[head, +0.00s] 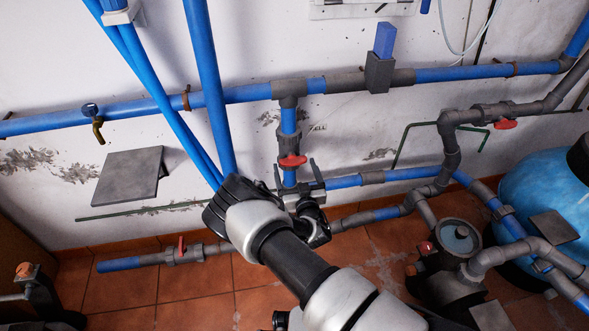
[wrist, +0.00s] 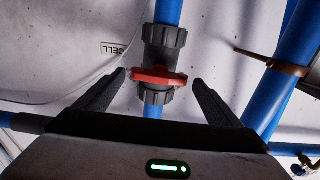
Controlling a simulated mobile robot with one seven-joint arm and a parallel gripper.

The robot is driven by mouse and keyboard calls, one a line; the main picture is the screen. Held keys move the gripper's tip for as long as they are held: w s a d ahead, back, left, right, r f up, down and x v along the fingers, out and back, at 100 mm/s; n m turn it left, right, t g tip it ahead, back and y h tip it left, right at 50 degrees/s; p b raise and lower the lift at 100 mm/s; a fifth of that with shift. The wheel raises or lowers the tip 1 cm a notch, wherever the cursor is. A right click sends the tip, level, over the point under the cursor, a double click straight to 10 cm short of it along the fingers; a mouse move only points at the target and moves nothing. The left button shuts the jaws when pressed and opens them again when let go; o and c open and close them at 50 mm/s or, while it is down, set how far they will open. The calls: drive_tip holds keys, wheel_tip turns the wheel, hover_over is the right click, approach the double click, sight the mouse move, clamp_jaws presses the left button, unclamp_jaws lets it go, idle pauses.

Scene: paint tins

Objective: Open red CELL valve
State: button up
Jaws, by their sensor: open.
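The red CELL valve handle (head: 293,161) sits on a grey valve body (head: 290,143) on a short vertical blue pipe. It also shows in the wrist view (wrist: 158,77), lying crosswise to the pipe. A small CELL label (head: 318,127) is on the wall beside it; it appears upside down in the wrist view (wrist: 123,49). My gripper (head: 297,172) is open and empty just below the handle in the head view. In the wrist view its fingertips (wrist: 160,78) appear on either side of the handle, with gaps; I cannot tell the exact depth.
Other red handles show at right (head: 506,124), at lower left (head: 181,246) and by the pump (head: 427,247). A diagonal blue pipe (head: 208,80) runs close to my arm. A horizontal blue pipe (head: 345,182) passes behind my gripper. A blue tank (head: 545,190) stands at right.

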drive_tip(key=shift+x, duration=0.8)
drive_tip(key=c, duration=1)
drive_tip(key=shift+c, duration=0.2)
